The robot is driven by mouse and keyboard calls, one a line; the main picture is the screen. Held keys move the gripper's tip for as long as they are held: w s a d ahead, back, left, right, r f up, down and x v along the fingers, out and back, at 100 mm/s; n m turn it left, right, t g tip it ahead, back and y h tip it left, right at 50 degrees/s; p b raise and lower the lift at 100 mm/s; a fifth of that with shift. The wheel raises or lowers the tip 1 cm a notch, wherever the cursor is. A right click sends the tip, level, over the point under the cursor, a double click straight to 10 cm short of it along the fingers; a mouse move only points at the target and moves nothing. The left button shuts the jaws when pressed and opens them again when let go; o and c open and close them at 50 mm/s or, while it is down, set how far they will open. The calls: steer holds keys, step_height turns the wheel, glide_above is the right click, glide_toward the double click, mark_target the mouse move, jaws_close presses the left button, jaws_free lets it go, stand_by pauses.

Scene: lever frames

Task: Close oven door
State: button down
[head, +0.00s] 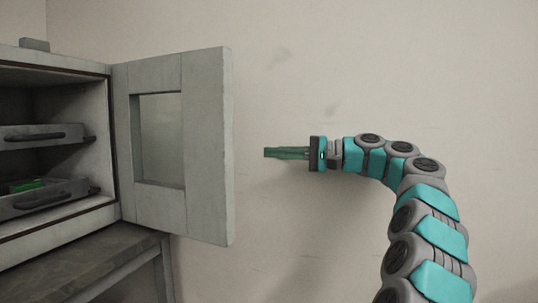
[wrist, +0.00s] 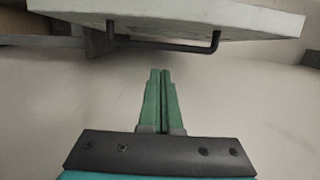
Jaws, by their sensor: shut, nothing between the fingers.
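The grey oven (head: 55,235) stands at the left in the head view, its front open. Its door (head: 208,140) has a window and is swung wide open, hinged at the oven's right side. My gripper (head: 266,153) is to the right of the door in the head view, its green fingers together and empty, pointing left. In the wrist view the door (wrist: 200,15) spans the top, with a dark bar handle (wrist: 165,44) on it. The gripper fingertips (wrist: 160,71) show below the handle, apart from it in the picture.
Inside the oven are two drawer-like trays (head: 42,135) with dark handles, the lower one holding a green item (head: 28,186). A dark table (head: 85,262) stands under the oven. The wall (head: 400,60) behind is bare.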

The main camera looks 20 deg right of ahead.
steer(key=a, duration=0.9)
steer(key=shift+w+a+b, duration=0.3)
steer(key=shift+a+b, duration=0.05)
steer(key=shift+b, duration=0.1)
